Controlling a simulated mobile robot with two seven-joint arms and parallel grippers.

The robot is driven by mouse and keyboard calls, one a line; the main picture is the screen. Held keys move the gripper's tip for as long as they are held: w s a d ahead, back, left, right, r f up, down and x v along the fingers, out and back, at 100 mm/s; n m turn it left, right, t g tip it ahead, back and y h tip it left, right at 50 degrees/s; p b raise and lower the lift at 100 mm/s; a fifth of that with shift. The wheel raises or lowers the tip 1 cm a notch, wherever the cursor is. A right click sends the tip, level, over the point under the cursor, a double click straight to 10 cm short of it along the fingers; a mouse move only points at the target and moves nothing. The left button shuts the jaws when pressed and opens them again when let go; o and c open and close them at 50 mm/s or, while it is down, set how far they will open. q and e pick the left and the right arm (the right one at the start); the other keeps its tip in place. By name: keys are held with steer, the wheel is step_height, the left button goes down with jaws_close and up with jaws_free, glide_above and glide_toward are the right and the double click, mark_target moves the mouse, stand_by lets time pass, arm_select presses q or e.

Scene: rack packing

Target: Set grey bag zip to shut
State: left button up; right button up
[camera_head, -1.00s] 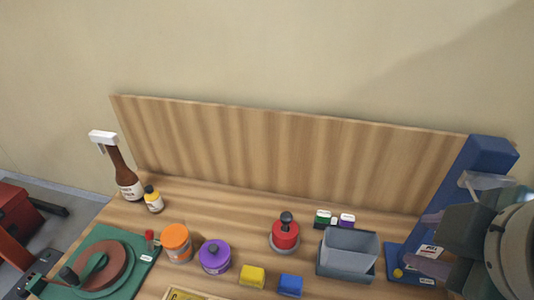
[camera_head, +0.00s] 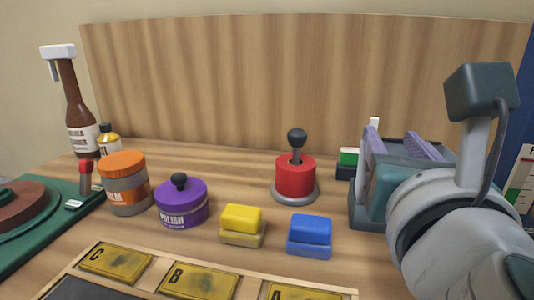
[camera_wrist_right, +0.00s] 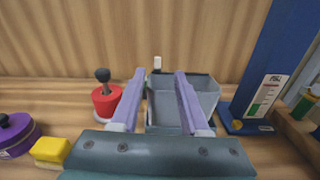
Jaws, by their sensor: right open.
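A grey open-topped container (camera_wrist_right: 200,97) stands on the table in the right wrist view, beyond and between my fingers. It is the only grey bag-like thing in view, and I cannot make out a zip on it. In the head view it is mostly hidden behind my right gripper (camera_head: 393,142), with a grey part of it (camera_head: 358,212) showing at the left. My right gripper also shows in the wrist view (camera_wrist_right: 160,75). Its purple fingers are apart and empty, pointing towards the container; contact cannot be told. My left gripper is not in view.
A red pot with a black knob (camera_head: 295,178) stands left of the container. A blue block (camera_head: 310,235), a yellow block (camera_head: 242,223), a purple polish pot (camera_head: 181,203) and an orange jar (camera_head: 124,183) stand further left. A blue stand (camera_wrist_right: 255,75) rises at the right. A wooden board (camera_head: 260,80) closes the back.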

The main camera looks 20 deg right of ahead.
mark_target(377, 119)
steer(key=shift+n, duration=0.3)
steer(key=x, duration=1)
steer(key=shift+w+a, duration=0.1)
steer(key=shift+a, duration=0.05)
steer(key=shift+c, duration=0.2)
jaws_close()
stand_by(0.5)
